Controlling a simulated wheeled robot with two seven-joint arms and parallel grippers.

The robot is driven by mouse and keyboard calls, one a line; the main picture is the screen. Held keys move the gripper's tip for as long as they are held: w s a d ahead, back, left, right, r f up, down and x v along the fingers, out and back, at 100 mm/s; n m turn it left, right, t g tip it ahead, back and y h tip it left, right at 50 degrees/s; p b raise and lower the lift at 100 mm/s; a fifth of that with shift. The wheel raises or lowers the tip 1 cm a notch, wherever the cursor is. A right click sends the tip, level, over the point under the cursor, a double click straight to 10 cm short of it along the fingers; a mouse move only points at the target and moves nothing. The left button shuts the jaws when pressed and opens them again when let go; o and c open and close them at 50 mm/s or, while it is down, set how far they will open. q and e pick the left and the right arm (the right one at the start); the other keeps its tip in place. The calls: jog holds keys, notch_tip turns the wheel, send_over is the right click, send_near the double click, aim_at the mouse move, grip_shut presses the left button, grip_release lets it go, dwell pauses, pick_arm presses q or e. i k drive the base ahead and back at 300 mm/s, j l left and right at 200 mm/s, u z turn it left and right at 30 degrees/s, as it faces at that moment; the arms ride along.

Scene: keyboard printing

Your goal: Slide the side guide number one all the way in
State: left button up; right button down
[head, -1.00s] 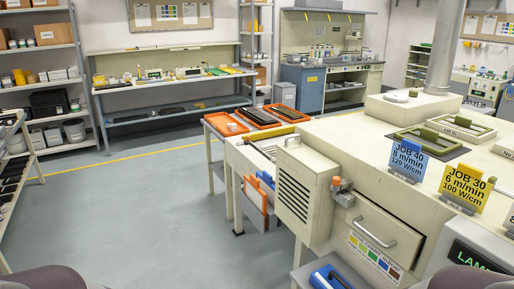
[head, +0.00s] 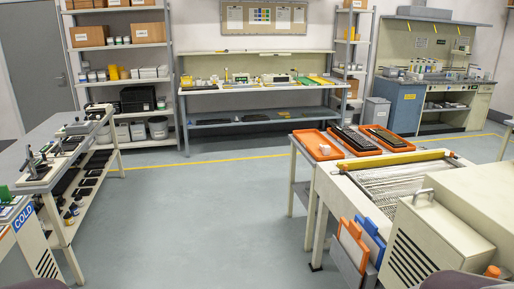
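I cannot pick out side guide number one in the head view; no label for it is readable. On the left, a bench (head: 30,183) carries several small dark fixtures (head: 62,148), too small to tell their parts. On the right, a cream machine (head: 470,235) has a mesh belt (head: 395,182) with a yellow bar (head: 395,161) across its far end. Neither of my grippers is in view.
Orange trays (head: 318,148) with dark keyboards (head: 355,140) stand on a table beyond the belt. Orange and blue panels (head: 354,240) stand in a rack beside the machine. A cabinet marked COLD (head: 25,240) is at the lower left. The grey floor (head: 210,215) between is clear.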

aim_at(350, 177)
jog(key=i+j, duration=0.1)
jog(key=i, duration=0.55)
jog(key=i+j, duration=0.15)
jog(key=i, duration=0.5)
jog(key=i+j, duration=0.1)
jog(key=i, duration=0.6)
jog(key=i+z, duration=0.35)
jog(key=i+j+z, duration=0.15)
jog(key=i+z, duration=0.15)
jog(key=i, duration=0.2)
jog(key=i+j+z, duration=0.2)
jog(key=i+z, duration=0.4)
jog(key=z, duration=0.15)
jog(key=i+z, duration=0.25)
jog(key=z, duration=0.2)
jog(key=i+j+z, duration=0.1)
jog(key=z, duration=0.3)
jog(key=i+j+z, duration=0.25)
jog(key=z, duration=0.15)
jog(key=i+j+z, duration=0.25)
jog(key=z, duration=0.2)
